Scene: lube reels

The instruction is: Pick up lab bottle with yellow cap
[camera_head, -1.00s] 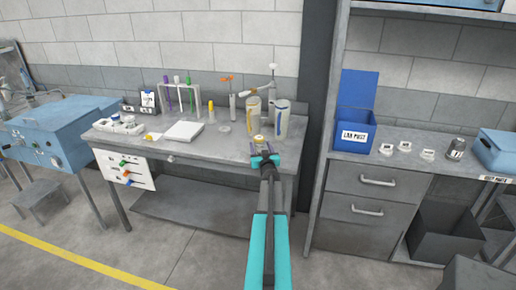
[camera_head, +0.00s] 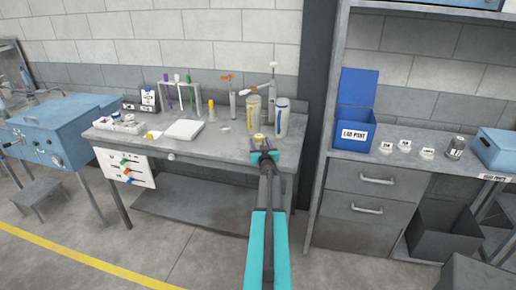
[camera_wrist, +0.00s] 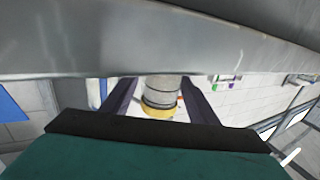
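The lab bottle with the yellow cap (camera_head: 259,138) stands on the grey workbench near its front edge, right beyond my gripper (camera_head: 263,153) in the head view. In the wrist view the scene is upside down. There the bottle's pale body and yellow cap (camera_wrist: 160,108) sit between the two dark fingers of my gripper (camera_wrist: 161,88). The fingers are apart, one on each side of the bottle, with wall showing beside the cap. Their tips look very near the body; I cannot tell whether they touch. My gripper hides the bottle's lower part in the head view.
Two large pitchers (camera_head: 281,118) stand just behind the bottle on the workbench (camera_head: 215,150). A test tube rack (camera_head: 181,97) and a white pad (camera_head: 183,130) are to the left. A shelf unit with a blue bin (camera_head: 353,130) stands right of the bench.

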